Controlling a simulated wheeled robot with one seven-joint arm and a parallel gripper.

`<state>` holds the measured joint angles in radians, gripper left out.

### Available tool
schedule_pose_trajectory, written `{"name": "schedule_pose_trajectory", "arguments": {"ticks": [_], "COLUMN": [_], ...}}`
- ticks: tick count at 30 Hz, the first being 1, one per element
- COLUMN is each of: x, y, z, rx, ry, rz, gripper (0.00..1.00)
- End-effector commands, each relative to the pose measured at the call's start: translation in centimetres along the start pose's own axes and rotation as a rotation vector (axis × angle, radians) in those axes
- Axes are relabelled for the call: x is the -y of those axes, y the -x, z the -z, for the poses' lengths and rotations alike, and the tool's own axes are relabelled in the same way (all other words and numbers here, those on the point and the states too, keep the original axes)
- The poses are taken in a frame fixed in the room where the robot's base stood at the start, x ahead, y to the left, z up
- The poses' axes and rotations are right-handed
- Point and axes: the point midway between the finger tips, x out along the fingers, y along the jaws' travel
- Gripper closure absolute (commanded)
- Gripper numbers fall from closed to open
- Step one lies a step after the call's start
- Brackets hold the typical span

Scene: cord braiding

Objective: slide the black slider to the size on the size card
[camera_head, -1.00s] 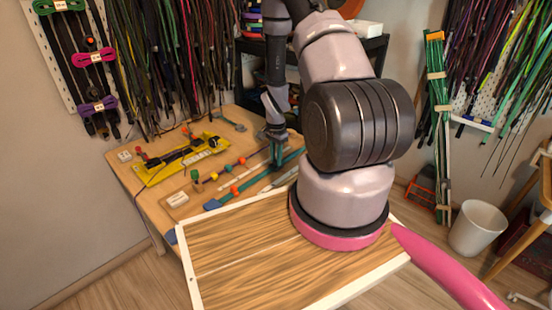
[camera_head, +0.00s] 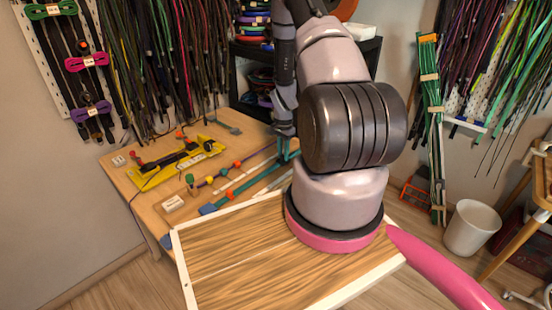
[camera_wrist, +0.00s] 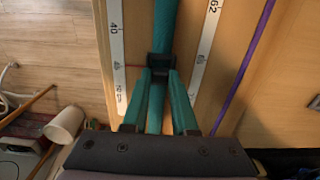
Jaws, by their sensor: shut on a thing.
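The black slider (camera_wrist: 160,66) sits around a teal cord (camera_wrist: 165,25) in the wrist view. My gripper (camera_wrist: 160,74) is shut on the slider, with a teal finger on each side of it. White scale strips run along both sides of the cord: the left one (camera_wrist: 117,45) shows 40 and 45, the right one (camera_wrist: 207,40) shows 62. In the head view my gripper (camera_head: 287,150) is at the right part of the workbench, partly behind my arm. A small white card (camera_head: 173,203) lies at the bench's front; its writing is too small to read.
The workbench (camera_head: 140,190) also holds a yellow tool (camera_head: 180,165) and coloured beads or knobs (camera_head: 212,180). A second small white card (camera_head: 118,160) lies at its back left. A purple cord (camera_wrist: 245,65) runs right of the scales. A white bin (camera_head: 472,228) stands on the floor.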

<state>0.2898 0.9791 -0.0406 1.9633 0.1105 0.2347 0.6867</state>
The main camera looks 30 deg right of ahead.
Motion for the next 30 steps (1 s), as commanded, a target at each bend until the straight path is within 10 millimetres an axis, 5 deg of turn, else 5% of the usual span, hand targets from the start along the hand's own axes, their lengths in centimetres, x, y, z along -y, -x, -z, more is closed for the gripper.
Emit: {"name": "schedule_pose_trajectory", "arguments": {"ticks": [8, 9, 12, 23, 30], "x": [0.1, 0.1, 0.1, 0.1, 0.2], "y": [0.0, 0.0, 0.0, 0.5, 4.6], "z": [0.2, 0.2, 0.2, 0.2, 0.2], "rx": [-0.002, -0.002, -0.001, -0.002, -0.004], "ry": [0.003, 0.003, 0.002, 0.002, 0.003], "rz": [0.002, 0.002, 0.001, 0.001, 0.004], "gripper": [1.0, 0.7, 0.43, 0.43, 0.43]}}
